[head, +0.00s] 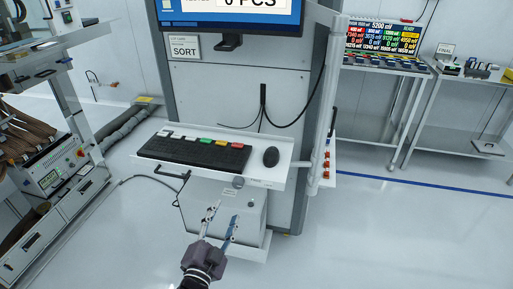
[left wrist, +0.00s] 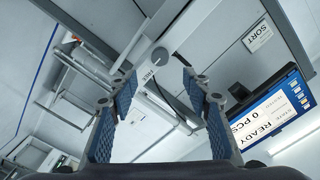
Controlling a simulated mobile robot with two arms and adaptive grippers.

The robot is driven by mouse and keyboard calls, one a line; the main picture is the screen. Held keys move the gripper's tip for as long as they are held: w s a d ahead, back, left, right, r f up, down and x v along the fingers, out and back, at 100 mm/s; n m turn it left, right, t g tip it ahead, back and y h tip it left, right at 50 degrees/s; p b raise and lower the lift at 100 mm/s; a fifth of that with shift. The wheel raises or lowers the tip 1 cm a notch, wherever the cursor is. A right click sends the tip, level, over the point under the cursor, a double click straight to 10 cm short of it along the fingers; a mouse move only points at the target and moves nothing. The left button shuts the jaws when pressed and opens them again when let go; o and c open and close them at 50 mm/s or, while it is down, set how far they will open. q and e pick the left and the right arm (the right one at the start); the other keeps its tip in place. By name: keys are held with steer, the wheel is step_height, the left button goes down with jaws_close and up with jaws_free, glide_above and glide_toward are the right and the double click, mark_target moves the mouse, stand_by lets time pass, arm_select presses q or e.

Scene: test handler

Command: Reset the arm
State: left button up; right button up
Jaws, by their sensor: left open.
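My left gripper (head: 224,222) is low in the middle of the head view, in front of the handler cabinet (head: 190,100) and below its keyboard shelf. Its two fingers are apart with nothing between them. In the left wrist view the blue-padded fingers of the left gripper (left wrist: 158,88) stand apart at either side, and the space between them holds nothing. The underside of a shelf or arm of the cabinet shows beyond them. My right gripper does not show in either view.
A black keyboard (head: 195,152) and a mouse (head: 271,157) lie on the white shelf (head: 265,175). A monitor (head: 230,20) hangs above. A rack with cables (head: 30,135) stands at the left. Tables with a lit display (head: 385,38) stand at the back right. The floor at the right is clear.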

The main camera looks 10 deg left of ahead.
arm_select(q)
steer(key=s+d+f+n+g, duration=0.1)
steer(key=s+f+g, duration=0.3)
steer(key=f, duration=0.8)
steer(key=s+f+n+g, duration=0.2)
steer(key=s+f, duration=0.4)
steer(key=f, duration=0.5)
steer(key=s+d+f+n+g, duration=0.1)
steer(key=s+f+g, duration=0.35)
steer(key=f, duration=0.75)
steer(key=s+a+f+n+g, duration=0.1)
steer(key=s+f, duration=0.4)
steer(key=s, duration=0.6)
steer(key=s+a+f+n+g, duration=0.1)
steer(key=s+a+f+g, duration=0.1)
steer(key=s+f, duration=0.4)
steer(key=s+a+f+n+g, duration=0.1)
steer(key=s+f, duration=0.4)
steer(key=s, duration=1.1)
steer(key=shift+a+f+g+y, duration=0.3)
steer(key=shift+a+g, duration=0.3)
steer(key=shift+g, duration=0.65)
